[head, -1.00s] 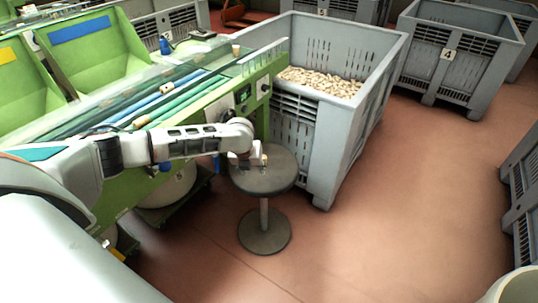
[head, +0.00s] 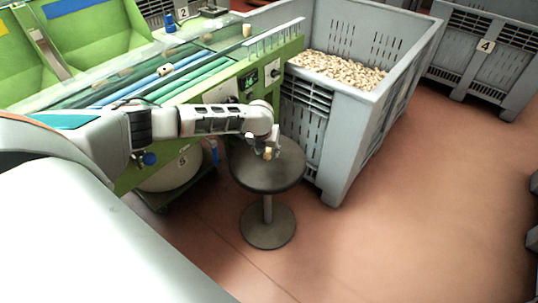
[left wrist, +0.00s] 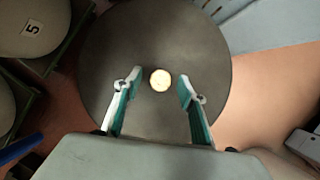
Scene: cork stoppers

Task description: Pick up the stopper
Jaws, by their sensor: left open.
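A small pale cork stopper (head: 267,153) stands on the round dark table (head: 262,180). In the left wrist view the stopper (left wrist: 160,80) shows its round top, between and slightly beyond the fingertips, touching neither. My left gripper (head: 264,148) is over the table close to the stopper. In the left wrist view this gripper (left wrist: 158,83) is open with its fingers on either side of the stopper. My right gripper is not in view.
A grey crate (head: 359,120) full of corks stands just behind and right of the table. A green sorting machine (head: 270,75) with rollers is at left, with another cork (head: 247,30) on it. Red floor at right is clear.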

